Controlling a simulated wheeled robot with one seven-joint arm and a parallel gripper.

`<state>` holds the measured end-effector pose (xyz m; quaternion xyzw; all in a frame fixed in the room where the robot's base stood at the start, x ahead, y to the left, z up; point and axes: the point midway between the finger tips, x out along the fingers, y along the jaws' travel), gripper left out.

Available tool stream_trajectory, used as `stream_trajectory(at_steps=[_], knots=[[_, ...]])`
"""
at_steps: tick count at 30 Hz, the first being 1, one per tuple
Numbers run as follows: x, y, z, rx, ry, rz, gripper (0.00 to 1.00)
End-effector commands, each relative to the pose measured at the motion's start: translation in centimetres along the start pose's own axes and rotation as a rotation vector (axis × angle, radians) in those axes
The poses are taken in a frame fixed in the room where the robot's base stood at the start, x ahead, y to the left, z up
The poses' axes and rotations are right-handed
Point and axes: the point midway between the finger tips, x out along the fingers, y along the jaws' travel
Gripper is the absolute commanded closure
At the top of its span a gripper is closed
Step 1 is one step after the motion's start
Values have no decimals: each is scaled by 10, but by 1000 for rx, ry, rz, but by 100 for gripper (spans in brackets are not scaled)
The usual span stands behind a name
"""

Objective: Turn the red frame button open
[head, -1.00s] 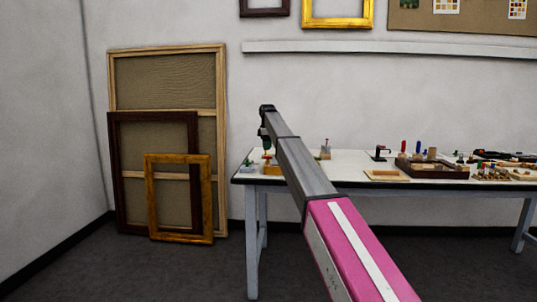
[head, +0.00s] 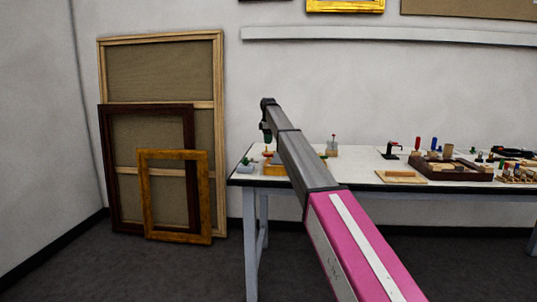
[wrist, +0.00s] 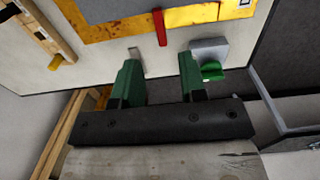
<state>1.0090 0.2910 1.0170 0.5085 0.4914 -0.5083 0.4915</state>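The red frame button (wrist: 160,27) is a narrow red bar in the wrist view, lying across the edge of a gilt frame fragment (wrist: 110,27) and pointing toward my gripper. My gripper (wrist: 161,72) has two green fingers standing well apart, with nothing between them. The red button lies beyond the fingertips, roughly in line with the gap, apart from both. In the head view my gripper (head: 266,132) hangs over the left end of the table, and the gilt fragment (head: 274,169) shows below it, partly behind my arm.
A grey block with a green knob (wrist: 210,60) sits close to the right finger. A small metal tab (wrist: 137,58) is near the left finger. The white table (head: 350,175) holds a dark wooden tray (head: 455,174) and tools rightward. Empty frames (head: 175,238) lean on the wall.

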Motion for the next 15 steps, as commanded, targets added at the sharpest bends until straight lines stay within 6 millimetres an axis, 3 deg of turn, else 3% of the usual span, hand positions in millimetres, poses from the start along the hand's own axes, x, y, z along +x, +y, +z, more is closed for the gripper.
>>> stream_trajectory(at_steps=[9,15], knots=[[57,-1,0,0,-1,-2,62],[74,0,0,0,0,0,62]])
